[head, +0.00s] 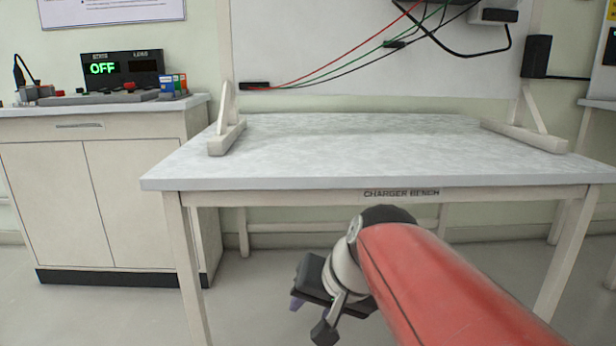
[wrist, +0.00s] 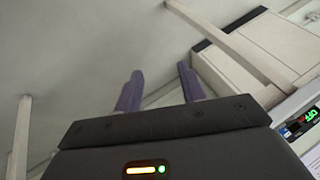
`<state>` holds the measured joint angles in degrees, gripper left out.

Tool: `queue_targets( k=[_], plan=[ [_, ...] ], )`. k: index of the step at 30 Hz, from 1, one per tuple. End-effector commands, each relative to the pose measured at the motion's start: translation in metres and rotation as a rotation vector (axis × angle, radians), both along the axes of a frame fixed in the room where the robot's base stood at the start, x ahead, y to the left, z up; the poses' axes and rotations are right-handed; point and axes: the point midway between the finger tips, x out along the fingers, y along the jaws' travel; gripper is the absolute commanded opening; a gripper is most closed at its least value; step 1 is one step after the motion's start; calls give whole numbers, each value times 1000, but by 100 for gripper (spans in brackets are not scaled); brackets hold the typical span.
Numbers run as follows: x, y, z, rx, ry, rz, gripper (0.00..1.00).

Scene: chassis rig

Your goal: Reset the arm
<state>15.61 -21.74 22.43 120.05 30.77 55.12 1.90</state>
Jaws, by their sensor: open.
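My arm reaches forward, low in front of the charger bench (head: 380,150), with its red link at the lower right of the head view.
The bench top is clear except for the white board's feet (head: 228,138). Red, green and black leads (head: 330,70) hang on the board. A cabinet (head: 95,190) at left carries a display (head: 122,70) reading OFF.

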Motion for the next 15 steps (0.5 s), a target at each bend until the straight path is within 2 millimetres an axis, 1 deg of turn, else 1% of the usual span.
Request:
queue_targets(
  k=[1,3,6,9,13,14,15],
  plan=[
    [-20,-21,-9,-73,-18,-4,40],
    [-42,-50,-21,-162,-34,-9,40],
    [-69,-85,-37,-257,-51,-9,40],
    [-93,-114,-53,-331,-62,-1,40],
    [-122,-146,-76,-406,-76,24,40],
    [-118,-144,-56,-405,-74,20,40],
    [-117,-143,-46,-404,-72,19,40]
  ],
)
